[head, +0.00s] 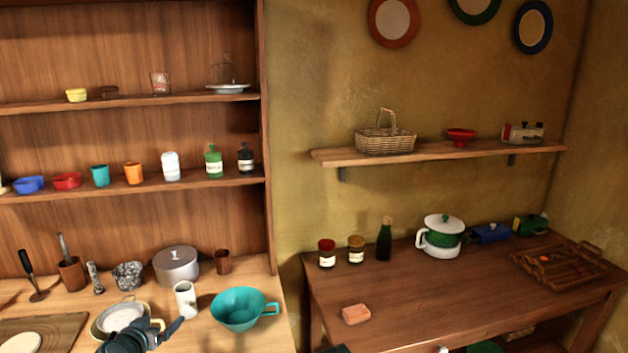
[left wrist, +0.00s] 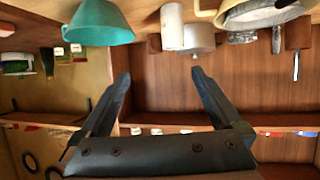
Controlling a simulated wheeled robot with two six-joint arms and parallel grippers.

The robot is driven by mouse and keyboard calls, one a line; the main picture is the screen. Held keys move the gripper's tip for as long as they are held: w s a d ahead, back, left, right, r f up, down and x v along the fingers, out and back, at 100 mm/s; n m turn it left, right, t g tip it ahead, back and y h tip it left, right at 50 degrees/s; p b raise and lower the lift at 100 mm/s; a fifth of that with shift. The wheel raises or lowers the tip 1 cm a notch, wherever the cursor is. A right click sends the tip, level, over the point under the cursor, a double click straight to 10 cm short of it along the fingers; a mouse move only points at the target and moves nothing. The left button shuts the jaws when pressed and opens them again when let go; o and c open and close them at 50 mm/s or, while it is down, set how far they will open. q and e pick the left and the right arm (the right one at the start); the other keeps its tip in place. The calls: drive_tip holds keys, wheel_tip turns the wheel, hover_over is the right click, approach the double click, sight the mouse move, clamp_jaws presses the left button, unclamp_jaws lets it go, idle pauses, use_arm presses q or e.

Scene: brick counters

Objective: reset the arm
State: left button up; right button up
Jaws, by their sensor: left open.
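My left gripper (head: 170,325) is low in the head view, over the front of the left wooden counter. It is open and empty, with its two fingers spread apart in the left wrist view (left wrist: 163,80). In the head view it is just in front of a white cylinder (head: 185,299) and left of a teal colander-like bowl (head: 238,308). The left wrist view shows the scene upside down, with the teal bowl (left wrist: 98,22) and the white cylinder (left wrist: 172,27) at the top. My right gripper does not show clearly in either view.
A grey pot (head: 176,265), a speckled bowl (head: 127,275) and a brown cup (head: 222,262) stand behind. Shelves with small dishes rise above. The right table has an orange block (head: 356,314) and clear room at its front.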

use_arm(q)
drive_tip(key=s+d+f+m+g+h+b, duration=0.1)
drive_tip(key=s+d+f+m+g+h, duration=0.3)
drive_tip(key=d, duration=0.6)
drive_tip(key=w+d+f+n+g+b, duration=0.1)
drive_tip(key=d+f+g+b, duration=0.1)
drive_tip(key=d+f, duration=0.6)
drive_tip(key=s+d+f+m+g+y+b, duration=0.1)
drive_tip(key=s+d+f+g+y+b, duration=0.2)
drive_tip(key=s+d, duration=1.1)
wheel_tip(320, 180, down, 4)
drive_tip(key=s+g+y, duration=0.1)
drive_tip(key=g+y, duration=0.1)
drive_tip(key=g, duration=0.2)
drive_tip(key=shift+s+d, duration=0.25)
drive_tip(key=shift+s, duration=0.15)
